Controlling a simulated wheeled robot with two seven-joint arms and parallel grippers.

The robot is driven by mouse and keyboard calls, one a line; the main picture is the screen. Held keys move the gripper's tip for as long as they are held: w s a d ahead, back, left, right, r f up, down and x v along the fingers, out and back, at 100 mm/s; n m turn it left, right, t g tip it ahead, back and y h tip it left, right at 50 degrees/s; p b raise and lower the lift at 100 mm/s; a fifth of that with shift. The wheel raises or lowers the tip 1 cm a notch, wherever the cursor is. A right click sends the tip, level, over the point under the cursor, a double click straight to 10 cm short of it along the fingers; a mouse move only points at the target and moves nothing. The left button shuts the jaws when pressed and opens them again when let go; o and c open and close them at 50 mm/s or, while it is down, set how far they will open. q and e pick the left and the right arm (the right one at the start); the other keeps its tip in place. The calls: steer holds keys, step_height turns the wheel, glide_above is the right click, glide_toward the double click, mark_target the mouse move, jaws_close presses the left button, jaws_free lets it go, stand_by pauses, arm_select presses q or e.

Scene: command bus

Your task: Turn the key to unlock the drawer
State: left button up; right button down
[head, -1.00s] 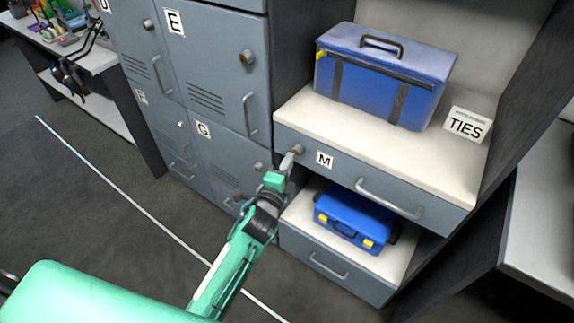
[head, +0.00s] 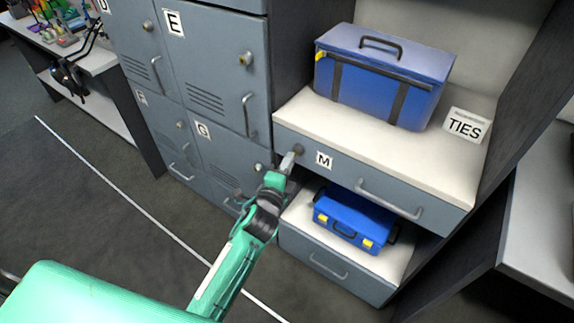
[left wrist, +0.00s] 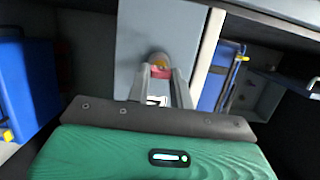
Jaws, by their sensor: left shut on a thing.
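The drawer marked M (head: 340,170) is shut, with a bar handle (head: 388,200) on its front. Its round lock (head: 298,149) sits at the left end of the front. My left gripper (head: 288,163) is at this lock. The fingers hide most of the key. My right gripper is not in view.
A large blue case (head: 380,80) stands on the white top above the drawer, beside a TIES sign (head: 464,126). A smaller blue case (head: 352,218) sits on the shelf below. Grey lockers (head: 215,75) stand to the left.

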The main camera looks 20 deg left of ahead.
arm_select(q)
steer(key=shift+w+d, duration=0.1)
steer(key=shift+w, duration=0.25)
